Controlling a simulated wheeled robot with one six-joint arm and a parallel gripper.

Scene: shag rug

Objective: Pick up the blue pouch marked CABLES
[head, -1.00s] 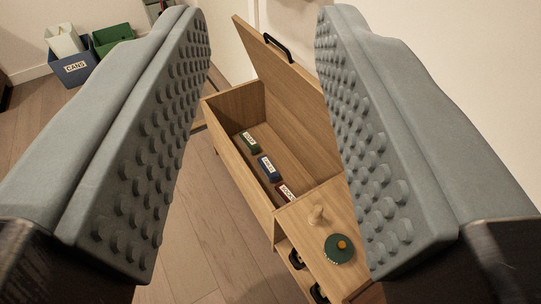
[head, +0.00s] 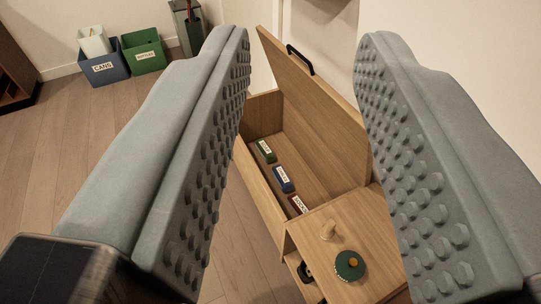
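The blue pouch (head: 284,179) with a white label lies in the open wooden chest (head: 262,185), between a green pouch (head: 265,151) and a dark red pouch (head: 298,204). The label is too small to read surely. My gripper (head: 303,50) is open and empty, its two grey studded fingers wide apart. The chest shows between the fingers, some way off. The right finger hides part of the chest's right side.
The chest's lid (head: 315,95) stands raised, with a black handle. A blue CANS bin (head: 103,69) and green bin (head: 143,53) stand back left. Wooden floor lies open at left.

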